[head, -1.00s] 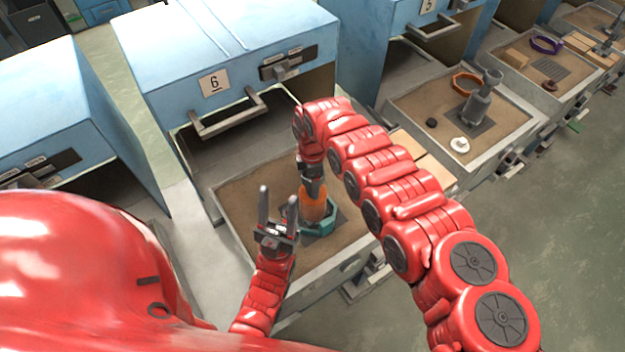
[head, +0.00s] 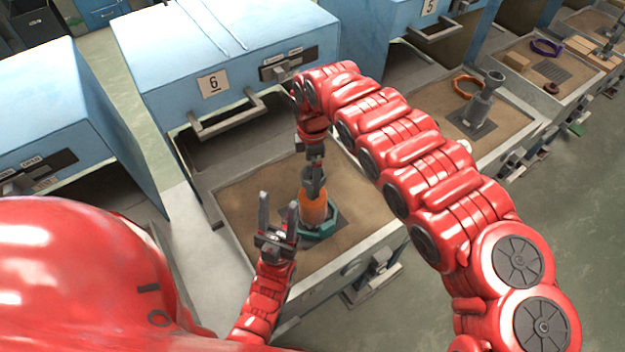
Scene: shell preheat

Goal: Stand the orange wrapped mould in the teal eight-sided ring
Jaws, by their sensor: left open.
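The orange wrapped mould (head: 313,209) stands roughly upright in the front sand tray, with a grey top. The teal eight-sided ring (head: 327,223) is around or just behind its foot; its near left side is partly hidden, so I cannot tell whether the mould is fully seated. My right gripper (head: 317,185) points down at the mould's top, and I cannot tell whether its fingers grip it. My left gripper (head: 277,217) is open and empty, fingers up, just left of the mould and nearer to me.
The sand tray (head: 374,238) sits before the blue number 6 oven (head: 215,60), whose handle (head: 228,120) juts out above it. To the right another tray holds an orange ring (head: 467,86) and a grey post (head: 484,100). Bare sand lies left of the mould.

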